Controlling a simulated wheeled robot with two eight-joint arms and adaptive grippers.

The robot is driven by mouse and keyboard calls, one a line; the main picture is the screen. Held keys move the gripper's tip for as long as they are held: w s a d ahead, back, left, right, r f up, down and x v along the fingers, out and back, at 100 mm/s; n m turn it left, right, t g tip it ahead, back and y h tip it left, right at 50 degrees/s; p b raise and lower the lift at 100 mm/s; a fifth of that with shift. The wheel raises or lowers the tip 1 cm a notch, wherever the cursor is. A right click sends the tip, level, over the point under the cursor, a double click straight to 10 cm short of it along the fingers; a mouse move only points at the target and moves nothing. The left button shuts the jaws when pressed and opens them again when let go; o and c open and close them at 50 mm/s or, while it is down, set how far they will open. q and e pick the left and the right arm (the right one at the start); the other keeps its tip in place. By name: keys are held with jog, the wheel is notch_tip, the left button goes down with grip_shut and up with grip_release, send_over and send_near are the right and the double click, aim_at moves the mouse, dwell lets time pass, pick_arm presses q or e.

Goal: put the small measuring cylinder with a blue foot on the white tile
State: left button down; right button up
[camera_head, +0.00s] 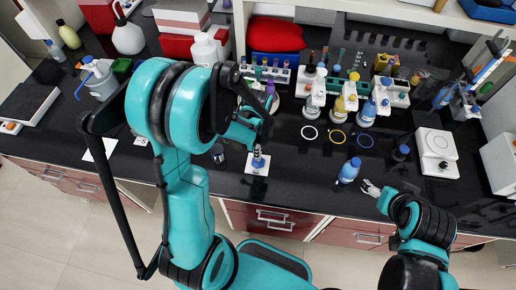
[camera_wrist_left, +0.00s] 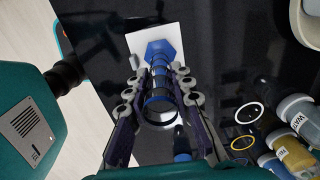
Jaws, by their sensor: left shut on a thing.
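The small measuring cylinder (camera_wrist_left: 159,80) is clear with blue markings and a blue six-sided foot. In the left wrist view it is between the fingers of my left gripper (camera_wrist_left: 158,98), which is shut on it. Its foot lies over the white tile (camera_wrist_left: 174,38); whether it touches the tile I cannot tell. In the head view the cylinder (camera_head: 258,161) looks upright over the tile (camera_head: 249,170), just below my left gripper (camera_head: 257,149). My right gripper (camera_head: 370,188) is low at the right, near a blue-labelled bottle; its opening is too small to judge.
The blue bottle (camera_head: 349,171) stands right of the tile. A small dark container (camera_head: 217,153) stands left of it. Coloured rings (camera_head: 336,136) lie before several wash bottles (camera_head: 350,97). A white balance (camera_head: 437,152) is at the right. The bench around the tile is mostly clear.

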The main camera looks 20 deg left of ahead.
pick_arm(q)
jog(key=shift+f, duration=0.2)
jog(key=c, duration=1.3)
grip_release()
jog(key=shift+r, duration=0.1)
jog(key=shift+r, duration=0.25)
notch_tip(320, 180, up, 11)
jog(key=p, duration=0.3)
jog(key=s+d+r+n+t, duration=0.1)
jog(key=s+r+n+t, duration=0.1)
jog(key=n, duration=0.3)
jog(key=s+d+r+n+t, duration=0.1)
jog(key=s+r+n+t, duration=0.1)
jog(key=s+r+n, duration=0.1)
jog(key=s+d+r+n+t, duration=0.1)
jog(key=s+r+n+t, duration=0.2)
jog(key=n, duration=0.4)
jog(key=shift+r, duration=0.45)
